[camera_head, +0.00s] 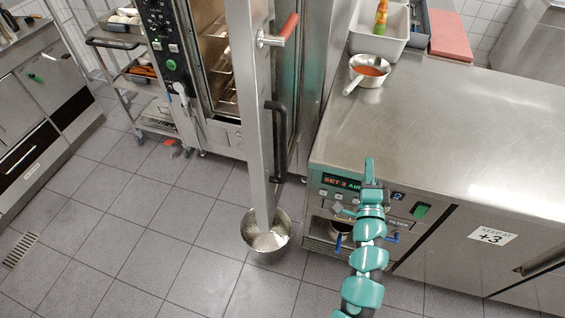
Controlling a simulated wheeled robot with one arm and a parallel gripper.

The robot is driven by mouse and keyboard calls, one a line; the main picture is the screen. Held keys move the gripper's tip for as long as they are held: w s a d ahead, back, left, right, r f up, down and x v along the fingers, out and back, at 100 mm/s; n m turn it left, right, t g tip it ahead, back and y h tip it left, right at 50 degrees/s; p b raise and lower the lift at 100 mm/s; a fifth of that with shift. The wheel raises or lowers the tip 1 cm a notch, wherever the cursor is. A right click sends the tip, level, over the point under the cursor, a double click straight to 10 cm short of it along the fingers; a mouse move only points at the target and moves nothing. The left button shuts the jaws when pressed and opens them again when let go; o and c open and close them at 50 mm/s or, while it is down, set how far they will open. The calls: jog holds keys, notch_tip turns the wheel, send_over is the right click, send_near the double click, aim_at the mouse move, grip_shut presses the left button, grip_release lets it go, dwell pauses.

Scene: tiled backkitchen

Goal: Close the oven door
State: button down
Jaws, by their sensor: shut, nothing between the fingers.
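The oven (210,60) stands at the upper middle, with racks showing inside. Its door (252,130) is open and juts out toward me, seen almost edge-on. A black bar handle (280,145) and a red-tipped lever (286,28) sit on the door's right side. My gripper (369,168) is shut and empty. In the picture it is to the right of the door and apart from it, in front of the steel counter's panel.
A steel pot (281,236) is on the floor by the door's lower end. A steel counter (450,130) fills the right, with a saucepan (376,77) and a white tub (362,40) on it. A rack trolley (120,90) stands left of the oven. Tiled floor (150,230) is clear at left.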

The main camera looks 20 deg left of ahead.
jog(key=s+a+f+n+g+y, duration=0.25)
jog(key=a+g+y, duration=0.2)
jog(key=a, duration=0.25)
jog(key=s+a+f+n+g+y, duration=0.1)
jog(key=s+a+n+g+y, duration=0.25)
jog(key=a+y, duration=0.3)
jog(key=p, duration=0.5)
send_near(266, 148)
jog(key=shift+t+h, duration=0.3)
jog(key=shift+h, duration=0.1)
jog(key=x, duration=0.4)
jog(key=shift+w+a+r, duration=0.2)
jog(key=shift+w+r, duration=0.1)
jog(key=shift+w, duration=0.1)
jog(key=shift+a+f, duration=0.2)
jog(key=shift+a, duration=0.4)
jog(key=shift+a, duration=0.1)
